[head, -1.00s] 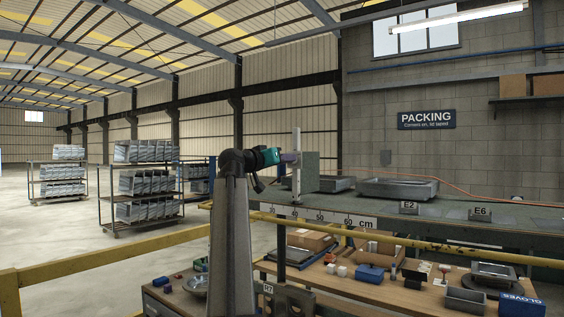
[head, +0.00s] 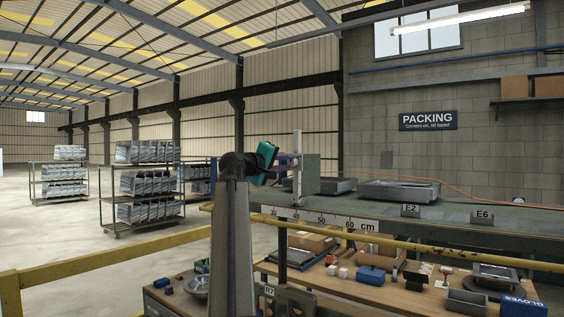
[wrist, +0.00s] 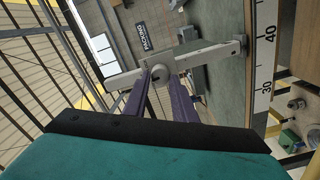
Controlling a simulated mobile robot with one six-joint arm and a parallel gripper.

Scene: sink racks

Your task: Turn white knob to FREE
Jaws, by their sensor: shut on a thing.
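The white knob (wrist: 160,73) shows between the tips of my two purple fingers in the wrist view. It sits on a pale bar (wrist: 205,51) above the ruler edge. My gripper (wrist: 159,82) is shut on the knob, with one finger on each side. In the head view, my teal gripper (head: 285,160) is tilted and reaches the white upright post (head: 297,150) from the left. The knob is too small to make out there. No FREE marking can be read in either view.
A centimetre ruler (head: 335,220) runs along the green bench's front edge. A yellow rail (head: 400,240) crosses in front. Grey sink trays (head: 398,190) lie on the bench right of the post. A lower wooden table (head: 400,294) holds boxes and small parts. Loaded racks (head: 142,185) stand at left.

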